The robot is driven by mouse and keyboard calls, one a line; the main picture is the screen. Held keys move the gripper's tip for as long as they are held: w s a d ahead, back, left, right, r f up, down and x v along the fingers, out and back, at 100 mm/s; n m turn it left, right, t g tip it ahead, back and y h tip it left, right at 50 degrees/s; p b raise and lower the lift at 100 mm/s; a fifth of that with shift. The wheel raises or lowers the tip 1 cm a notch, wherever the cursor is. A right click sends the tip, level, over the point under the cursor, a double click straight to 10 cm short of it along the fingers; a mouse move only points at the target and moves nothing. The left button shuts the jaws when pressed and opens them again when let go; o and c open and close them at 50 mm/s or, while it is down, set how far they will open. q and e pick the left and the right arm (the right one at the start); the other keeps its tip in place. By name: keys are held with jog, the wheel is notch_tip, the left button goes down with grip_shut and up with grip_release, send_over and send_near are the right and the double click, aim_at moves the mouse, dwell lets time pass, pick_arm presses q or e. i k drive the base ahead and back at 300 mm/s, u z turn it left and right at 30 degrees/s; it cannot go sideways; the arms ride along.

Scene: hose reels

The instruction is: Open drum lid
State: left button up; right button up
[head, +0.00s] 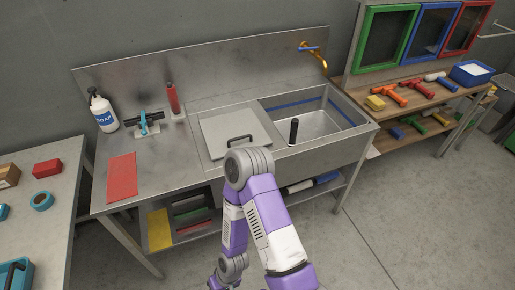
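No round drum shows in the head view. A flat grey square lid (225,130) with a black bar handle (239,138) lies over the left part of the steel sink unit (352,150). It looks closed and flat. One of my purple and white arms rises from the bottom middle and bends just in front of the lid. I cannot tell which arm it is. It hides part of the sink's front. Neither gripper is in view.
The open basin right of the lid holds a black upright cylinder (293,131). A soap bottle (102,111), teal-black tool (147,122), red bottle (173,98) and red mat (121,178) are on the counter. A wooden bench (388,124) stands right. The floor at lower right is clear.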

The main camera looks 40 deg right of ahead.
aim_at(242, 128)
jog(key=k, duration=0.3)
jog(key=z, duration=1)
